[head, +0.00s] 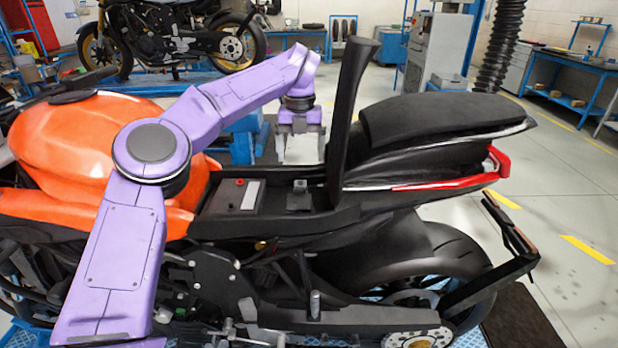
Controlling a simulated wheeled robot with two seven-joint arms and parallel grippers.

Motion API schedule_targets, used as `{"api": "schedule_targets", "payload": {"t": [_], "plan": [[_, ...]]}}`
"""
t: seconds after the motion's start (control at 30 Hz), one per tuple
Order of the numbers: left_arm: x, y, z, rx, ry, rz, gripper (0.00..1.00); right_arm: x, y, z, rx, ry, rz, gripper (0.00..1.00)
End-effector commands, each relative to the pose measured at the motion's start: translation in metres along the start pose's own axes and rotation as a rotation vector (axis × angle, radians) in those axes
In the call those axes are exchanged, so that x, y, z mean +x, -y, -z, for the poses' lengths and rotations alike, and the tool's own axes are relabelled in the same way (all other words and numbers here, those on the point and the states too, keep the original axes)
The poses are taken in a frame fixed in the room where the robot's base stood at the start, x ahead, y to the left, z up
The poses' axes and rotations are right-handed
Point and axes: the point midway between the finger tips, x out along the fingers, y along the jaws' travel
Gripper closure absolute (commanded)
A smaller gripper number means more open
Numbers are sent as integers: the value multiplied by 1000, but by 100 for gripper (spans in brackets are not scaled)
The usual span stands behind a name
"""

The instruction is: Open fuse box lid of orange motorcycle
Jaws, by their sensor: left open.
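The orange motorcycle (75,140) stands side-on across the view. Its front seat (350,95) is tipped upright, so the bay under it is open to view. In the bay, a dark battery-like block (228,196) with a red cap sits at the left. Right of it is a small dark grey box (299,201) with a small raised tab, which looks like the fuse box; I cannot tell how its lid stands. My left gripper (301,152) is open and empty, pointing down above and behind this box, apart from it. My right gripper is not in view.
The upright seat is close to the right of my left gripper. The black tail seat (440,118) lies farther right. Another motorcycle (170,35) stands on a blue stand behind. A blue workbench (570,70) is at the back right. The floor at right is clear.

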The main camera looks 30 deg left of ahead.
Motion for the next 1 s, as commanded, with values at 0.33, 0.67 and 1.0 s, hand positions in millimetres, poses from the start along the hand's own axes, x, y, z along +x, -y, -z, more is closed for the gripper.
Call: {"api": "schedule_targets", "payload": {"t": [0.33, 0.67, 1.0], "plan": [[76, 0, -1, 2, -5, -2, 11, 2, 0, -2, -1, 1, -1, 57], [96, 1, -1, 0, -1, -2, 11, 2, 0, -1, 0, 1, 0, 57], [96, 1, -1, 1, -1, -2, 86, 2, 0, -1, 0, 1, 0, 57]]}}
